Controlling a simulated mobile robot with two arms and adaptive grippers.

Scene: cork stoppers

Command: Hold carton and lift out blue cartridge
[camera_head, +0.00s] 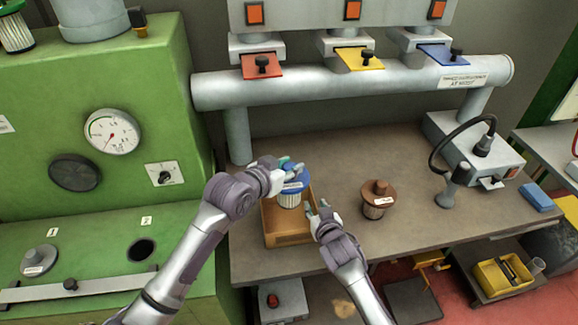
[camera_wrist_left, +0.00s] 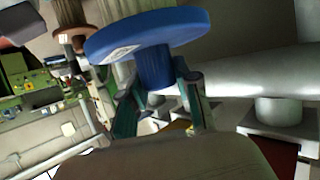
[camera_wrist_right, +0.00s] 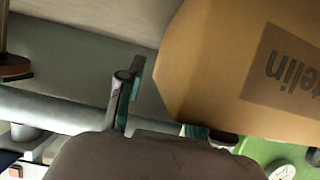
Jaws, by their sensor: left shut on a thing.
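The blue cartridge (camera_head: 292,186) has a blue flanged top and a white pleated body. My left gripper (camera_head: 287,167) is shut on its blue top; the left wrist view shows the blue stem (camera_wrist_left: 153,68) between the fingers. The cartridge is upright at the far part of the open brown carton (camera_head: 288,239); I cannot tell whether its lower end is clear of the carton. My right gripper (camera_head: 318,210) is open at the carton's right side. In the right wrist view the carton (camera_wrist_right: 215,65) fills the upper right, with a gap to the left finger.
A brown cartridge (camera_head: 378,200) stands on the bench (camera_head: 330,155) to the right of the carton. A grey device with a hose (camera_head: 470,150) and a blue block (camera_head: 537,198) are farther right. A pipe with coloured flaps (camera_head: 350,82) runs along the back.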

